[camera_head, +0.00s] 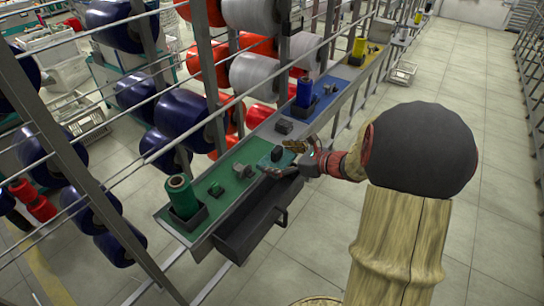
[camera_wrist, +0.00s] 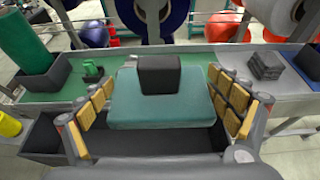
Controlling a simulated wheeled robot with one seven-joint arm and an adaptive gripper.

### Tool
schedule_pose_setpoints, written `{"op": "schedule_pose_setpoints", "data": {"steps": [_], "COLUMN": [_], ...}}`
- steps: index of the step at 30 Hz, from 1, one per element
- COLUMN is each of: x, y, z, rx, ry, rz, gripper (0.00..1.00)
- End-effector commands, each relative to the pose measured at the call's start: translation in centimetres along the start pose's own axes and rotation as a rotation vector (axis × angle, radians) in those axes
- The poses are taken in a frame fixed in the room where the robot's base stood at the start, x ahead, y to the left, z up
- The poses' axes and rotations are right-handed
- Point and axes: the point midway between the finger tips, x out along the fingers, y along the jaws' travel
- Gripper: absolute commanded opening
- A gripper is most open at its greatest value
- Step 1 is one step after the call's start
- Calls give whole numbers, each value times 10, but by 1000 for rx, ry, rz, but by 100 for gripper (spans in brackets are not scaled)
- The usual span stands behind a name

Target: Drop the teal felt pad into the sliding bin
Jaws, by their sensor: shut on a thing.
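The teal felt pad (camera_wrist: 160,108) is between the two yellow-padded fingers of my gripper (camera_wrist: 163,84), which is shut on it. A black block (camera_wrist: 158,73) shows on the pad's upper face; I cannot tell if it is part of the pad. In the head view my gripper (camera_head: 289,160) is at the front edge of the green shelf section, above the far end of the sliding bin. The sliding bin (camera_head: 240,243) is a dark grey drawer pulled out below the shelf. Its dark inside (camera_wrist: 42,138) shows below the pad in the wrist view, partly hidden by pad and fingers.
The green shelf section (camera_head: 232,188) bears a green spool (camera_head: 181,195) in a dark holder and small blocks. Rack posts and large blue, red and white bobbins stand behind.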

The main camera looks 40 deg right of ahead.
Motion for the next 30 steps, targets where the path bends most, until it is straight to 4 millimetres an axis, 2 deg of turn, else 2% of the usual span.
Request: {"op": "schedule_pose_setpoints", "data": {"steps": [8,30], "x": [7,32], "y": [0,0], "z": [-16,-76], "rx": [1,1], "ry": [0,0], "rz": [0,-1], "gripper": [64,64]}}
